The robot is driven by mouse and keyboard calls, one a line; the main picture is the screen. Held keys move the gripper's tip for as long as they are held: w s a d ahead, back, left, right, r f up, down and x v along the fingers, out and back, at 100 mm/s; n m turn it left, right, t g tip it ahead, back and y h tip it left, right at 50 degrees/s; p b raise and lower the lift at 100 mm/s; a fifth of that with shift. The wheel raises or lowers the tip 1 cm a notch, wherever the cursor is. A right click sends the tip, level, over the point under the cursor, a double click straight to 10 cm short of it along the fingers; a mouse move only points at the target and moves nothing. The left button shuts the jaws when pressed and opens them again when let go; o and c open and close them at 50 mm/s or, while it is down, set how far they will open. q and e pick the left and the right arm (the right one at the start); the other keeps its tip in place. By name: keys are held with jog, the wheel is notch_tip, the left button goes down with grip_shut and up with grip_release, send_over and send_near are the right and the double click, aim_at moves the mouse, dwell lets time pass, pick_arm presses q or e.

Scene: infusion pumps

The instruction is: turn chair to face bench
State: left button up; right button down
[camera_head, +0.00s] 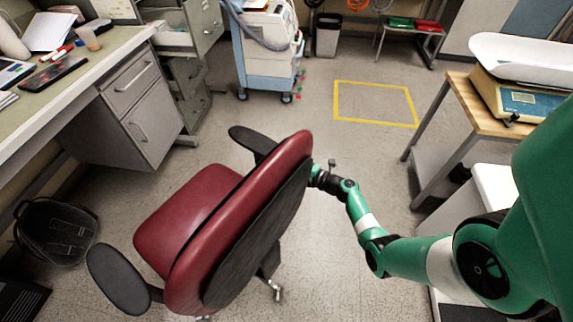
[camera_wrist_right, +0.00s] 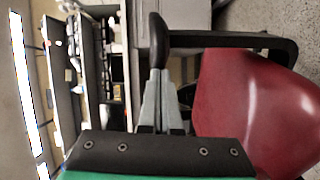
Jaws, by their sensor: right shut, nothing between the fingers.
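The red chair (camera_head: 185,205) stands in the middle of the head view, its seat on the left and its black-shelled backrest (camera_head: 262,235) on the right. The seat points left, toward the bench (camera_head: 110,45). One armrest (camera_head: 252,140) is at the far side, the other (camera_head: 118,280) at the near side. My right gripper (camera_head: 316,174) is at the backrest's right edge; I cannot tell whether it touches. In the right wrist view the grey fingers (camera_wrist_right: 160,80) are shut and empty, with a black armrest (camera_wrist_right: 158,38) just beyond and red upholstery (camera_wrist_right: 250,110) beside them. My left gripper is out of view.
A black bag (camera_head: 55,232) lies on the floor below the bench. Drawers (camera_head: 140,110) and an open filing cabinet (camera_head: 190,60) stand beyond the chair. A wheeled device (camera_head: 265,50) is at the back. A table with a scale (camera_head: 525,100) is right. Yellow-taped floor (camera_head: 375,103) is clear.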

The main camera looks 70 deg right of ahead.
jog(key=p+v, duration=0.4)
jog(key=v, duration=0.7)
jog(key=shift+s, duration=0.25)
